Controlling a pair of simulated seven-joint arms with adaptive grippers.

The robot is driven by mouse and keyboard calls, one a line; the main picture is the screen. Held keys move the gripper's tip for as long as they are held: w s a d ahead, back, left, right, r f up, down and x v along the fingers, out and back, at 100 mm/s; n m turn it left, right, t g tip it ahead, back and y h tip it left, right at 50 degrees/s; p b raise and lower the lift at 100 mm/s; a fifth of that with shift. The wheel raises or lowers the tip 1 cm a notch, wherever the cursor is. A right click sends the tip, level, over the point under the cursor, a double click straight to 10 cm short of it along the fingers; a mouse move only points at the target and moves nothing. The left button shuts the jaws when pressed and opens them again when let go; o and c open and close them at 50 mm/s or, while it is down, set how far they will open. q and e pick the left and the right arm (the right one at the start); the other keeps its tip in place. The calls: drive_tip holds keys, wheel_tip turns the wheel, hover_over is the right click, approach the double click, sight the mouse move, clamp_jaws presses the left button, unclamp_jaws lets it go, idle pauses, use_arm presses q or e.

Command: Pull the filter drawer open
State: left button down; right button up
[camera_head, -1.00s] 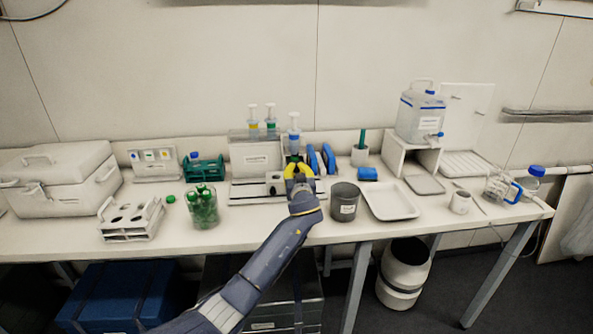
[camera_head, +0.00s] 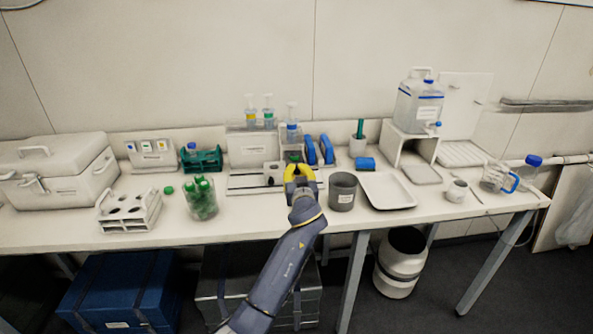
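My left gripper (camera_head: 301,174), with yellow fingers, is at the front right end of a low white rack base (camera_head: 243,181) on the bench. Its fingers hide what lies directly behind them, and whether they touch anything is unclear. A white labelled box (camera_head: 254,150) stands at the back of that base, and a small white block with a dark round spot (camera_head: 272,173) sits just left of the fingers. I cannot make out for certain which part is the filter drawer. My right gripper is not in view.
A dark grey cup (camera_head: 342,191) and a white tray (camera_head: 387,190) stand close right of the gripper. Blue upright pieces (camera_head: 319,151) and a dispenser bottle (camera_head: 291,133) are behind it. A glass of green-capped tubes (camera_head: 201,199) stands to the left.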

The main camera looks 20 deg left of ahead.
use_arm(q)
drive_tip(key=shift+r, duration=0.35)
drive_tip(key=c, duration=1.8)
unclamp_jaws()
drive_tip(key=o, duration=0.5)
drive_tip(key=shift+f, duration=0.2)
drive_tip(key=shift+o, duration=0.2)
drive_tip(key=shift+s, duration=0.1)
drive_tip(key=v, duration=0.7)
drive_tip(key=shift+s, duration=0.2)
drive_tip(key=shift+d, duration=0.1)
